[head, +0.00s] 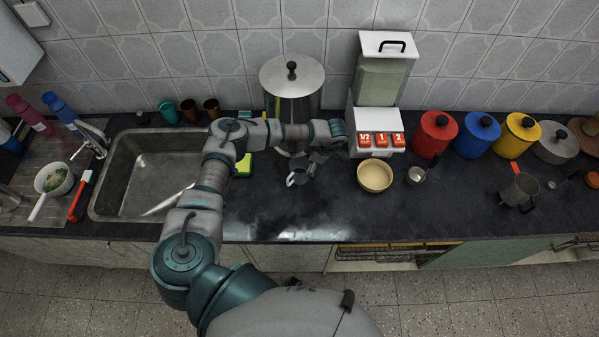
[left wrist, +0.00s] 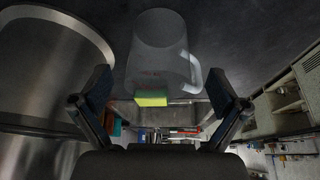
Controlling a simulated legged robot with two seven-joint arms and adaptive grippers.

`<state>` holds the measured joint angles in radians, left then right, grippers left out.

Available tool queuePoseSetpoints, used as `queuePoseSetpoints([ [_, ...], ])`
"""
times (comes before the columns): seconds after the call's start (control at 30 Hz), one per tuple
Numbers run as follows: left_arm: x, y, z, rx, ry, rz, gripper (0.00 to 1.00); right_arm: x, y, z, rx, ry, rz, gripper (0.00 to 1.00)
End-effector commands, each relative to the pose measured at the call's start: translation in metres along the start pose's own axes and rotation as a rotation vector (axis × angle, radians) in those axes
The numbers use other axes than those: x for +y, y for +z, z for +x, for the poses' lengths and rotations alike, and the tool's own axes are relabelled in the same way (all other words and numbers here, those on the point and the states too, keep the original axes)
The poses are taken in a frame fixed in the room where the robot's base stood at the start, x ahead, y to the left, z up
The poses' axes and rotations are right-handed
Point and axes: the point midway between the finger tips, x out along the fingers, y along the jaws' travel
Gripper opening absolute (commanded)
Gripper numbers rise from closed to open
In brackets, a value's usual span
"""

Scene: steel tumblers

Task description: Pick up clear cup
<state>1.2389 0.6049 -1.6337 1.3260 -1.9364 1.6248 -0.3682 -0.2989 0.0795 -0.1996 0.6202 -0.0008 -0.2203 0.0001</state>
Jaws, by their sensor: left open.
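The clear cup (head: 298,177) stands on the dark counter in the head view, partly covered by my left gripper. In the left wrist view the see-through cup (left wrist: 157,42) is ahead, between the lines of the fingers, with its handle on the right. My left gripper (head: 313,166) is beside the cup, low over the counter. Its two fingers stand wide apart in the left wrist view (left wrist: 160,88), with nothing held between them. Whether a finger touches the cup cannot be told. My right gripper does not show.
A big steel pot (head: 292,76) stands close behind the gripper and fills the left of the wrist view. A white dispenser (head: 378,110) and cream bowl (head: 374,176) are to the right. A sponge (head: 244,165) and the sink (head: 150,160) are left. The counter front is clear.

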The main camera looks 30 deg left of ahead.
Motion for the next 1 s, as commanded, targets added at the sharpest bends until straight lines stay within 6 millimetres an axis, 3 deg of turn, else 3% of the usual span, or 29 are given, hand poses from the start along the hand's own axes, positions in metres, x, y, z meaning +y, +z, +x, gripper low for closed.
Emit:
queuePoseSetpoints([
  [0.3, 0.002, -0.001, 0.049, -0.002, -0.006, 0.000, 0.99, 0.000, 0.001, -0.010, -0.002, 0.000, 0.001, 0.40],
  [0.6, 0.001, 0.001, 0.054, 0.002, -0.003, -0.001, 0.99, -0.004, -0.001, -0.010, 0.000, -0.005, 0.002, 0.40],
  [0.67, 0.000, 0.002, 0.053, 0.003, -0.003, -0.002, 0.86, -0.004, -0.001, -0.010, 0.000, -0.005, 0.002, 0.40],
  [0.83, 0.000, 0.002, 0.053, 0.001, -0.003, -0.001, 0.44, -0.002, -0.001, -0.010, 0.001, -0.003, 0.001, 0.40],
  [0.87, 0.001, 0.002, 0.053, 0.001, -0.003, -0.001, 0.39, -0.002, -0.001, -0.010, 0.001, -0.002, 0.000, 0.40],
  [1.0, 0.001, 0.001, 0.054, 0.000, -0.005, 0.000, 0.37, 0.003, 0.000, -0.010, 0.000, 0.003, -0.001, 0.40],
])
